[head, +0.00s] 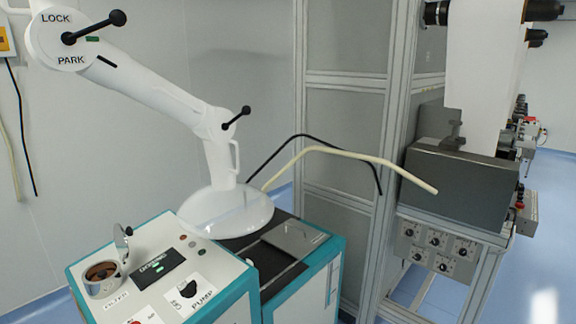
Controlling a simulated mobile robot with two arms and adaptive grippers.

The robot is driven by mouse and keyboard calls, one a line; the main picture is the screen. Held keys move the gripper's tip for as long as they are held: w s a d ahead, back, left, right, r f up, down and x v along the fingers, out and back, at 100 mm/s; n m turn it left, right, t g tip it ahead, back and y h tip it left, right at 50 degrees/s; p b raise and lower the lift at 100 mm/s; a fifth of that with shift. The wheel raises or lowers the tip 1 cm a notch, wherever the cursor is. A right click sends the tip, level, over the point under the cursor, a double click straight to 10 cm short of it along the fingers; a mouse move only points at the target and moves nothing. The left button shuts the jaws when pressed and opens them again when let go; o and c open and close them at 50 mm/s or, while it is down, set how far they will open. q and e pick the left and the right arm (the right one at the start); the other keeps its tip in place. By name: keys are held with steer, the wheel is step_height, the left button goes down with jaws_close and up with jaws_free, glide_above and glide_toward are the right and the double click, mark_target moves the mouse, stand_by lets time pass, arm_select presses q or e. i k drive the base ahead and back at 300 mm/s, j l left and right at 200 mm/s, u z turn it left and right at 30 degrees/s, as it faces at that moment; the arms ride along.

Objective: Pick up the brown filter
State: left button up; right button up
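A brown round filter (101,270) sits inside a round metal cup (98,290) on top of a white and teal console at the lower left. The cup's hinged metal lid (122,243) stands open, tilted up at its right side. Only the top of the filter shows; its lower part is hidden in the cup. Neither of my grippers is in view.
A white jointed arm marked LOCK and PARK (155,87) ends in a wide white hood (226,210) behind the console. The console has a PUMP knob (188,289) and a small display (158,267). A grey plate (295,239) lies to the right. Cream and black rods stick out nearby.

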mark_target(102, 275)
steer(key=u, duration=0.8)
steer(key=i+l+u, duration=0.1)
steer(key=l+u, duration=1.1)
steer(key=l, duration=0.15)
steer(key=k+l, duration=0.1)
steer(key=l, duration=0.35)
steer(key=k+l+u, duration=0.1)
steer(key=l, duration=0.35)
steer(key=k+l, duration=0.1)
steer(key=l, duration=0.35)
steer(key=u, duration=0.05)
